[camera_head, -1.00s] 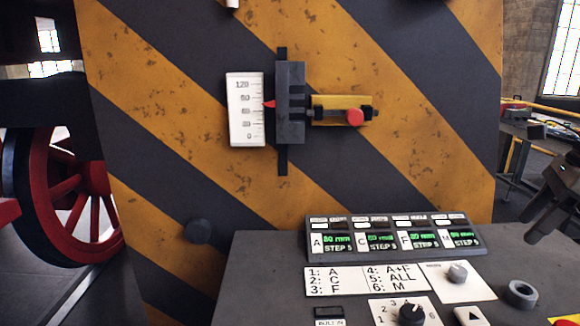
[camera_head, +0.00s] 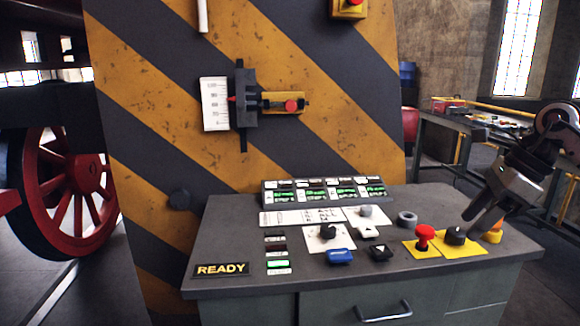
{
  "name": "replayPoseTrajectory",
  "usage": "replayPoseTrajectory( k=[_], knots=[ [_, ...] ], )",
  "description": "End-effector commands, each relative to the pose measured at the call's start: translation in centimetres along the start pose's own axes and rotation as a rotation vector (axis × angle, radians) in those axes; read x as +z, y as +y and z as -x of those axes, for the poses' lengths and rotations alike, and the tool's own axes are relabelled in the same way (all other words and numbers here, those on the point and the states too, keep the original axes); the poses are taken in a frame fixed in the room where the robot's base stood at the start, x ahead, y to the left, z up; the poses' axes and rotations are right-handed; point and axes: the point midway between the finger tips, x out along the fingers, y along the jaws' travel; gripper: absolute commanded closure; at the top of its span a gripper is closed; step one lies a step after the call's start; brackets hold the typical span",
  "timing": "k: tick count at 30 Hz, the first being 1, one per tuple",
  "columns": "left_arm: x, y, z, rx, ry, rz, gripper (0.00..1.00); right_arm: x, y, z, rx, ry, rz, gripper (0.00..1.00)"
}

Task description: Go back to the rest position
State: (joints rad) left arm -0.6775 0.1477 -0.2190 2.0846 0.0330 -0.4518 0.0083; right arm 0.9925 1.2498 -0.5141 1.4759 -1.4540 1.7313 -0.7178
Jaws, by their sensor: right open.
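My right gripper (camera_head: 478,213) comes in from the right and hangs over the right end of the grey control desk (camera_head: 225,229). Its fingers point down and to the left, near a black knob (camera_head: 455,236) on a yellow plate. It is open and nothing shows between its fingers. Whether a finger touches the desk or the knob, I cannot tell. My left gripper is out of view.
The desk carries a red mushroom button (camera_head: 424,238), a blue button (camera_head: 340,257), a display strip (camera_head: 325,191) and a READY sign (camera_head: 221,270). A striped panel (camera_head: 330,130) stands behind it, with a gauge (camera_head: 215,104). A red wheel (camera_head: 62,190) is at left.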

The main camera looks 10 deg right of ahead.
Motion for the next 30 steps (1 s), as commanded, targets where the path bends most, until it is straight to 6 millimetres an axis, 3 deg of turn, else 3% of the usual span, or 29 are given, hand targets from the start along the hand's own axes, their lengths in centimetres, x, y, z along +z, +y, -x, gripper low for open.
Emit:
replayPoseTrajectory(
  k=[11,14,17,18,21,23,26,30],
  knots=[
    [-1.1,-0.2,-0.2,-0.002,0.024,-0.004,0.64,6.6,4.3,-9.1,0.202,-0.264,-0.039,0.46],
    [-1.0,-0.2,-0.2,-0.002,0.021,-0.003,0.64,9.1,6.9,-12.2,0.306,-0.388,-0.103,0.46],
    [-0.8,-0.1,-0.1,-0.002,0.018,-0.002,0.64,12.4,11.0,-15.9,0.478,-0.569,-0.254,0.46],
    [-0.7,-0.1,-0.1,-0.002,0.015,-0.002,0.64,13.8,12.9,-17.4,0.572,-0.662,-0.366,0.46],
    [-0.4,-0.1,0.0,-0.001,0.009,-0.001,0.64,16.1,16.3,-19.6,0.796,-0.873,-0.731,0.46],
    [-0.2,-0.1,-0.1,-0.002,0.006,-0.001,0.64,16.4,17.2,-20.8,0.912,-0.971,-1.0,0.46],
    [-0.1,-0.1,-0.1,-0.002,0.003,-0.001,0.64,14.8,17.7,-23.4,1.065,-1.078,-1.515,0.46],
    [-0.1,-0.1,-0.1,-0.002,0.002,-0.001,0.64,8.4,19.3,-29.2,1.148,-1.083,-2.331,0.46]
  ],
)
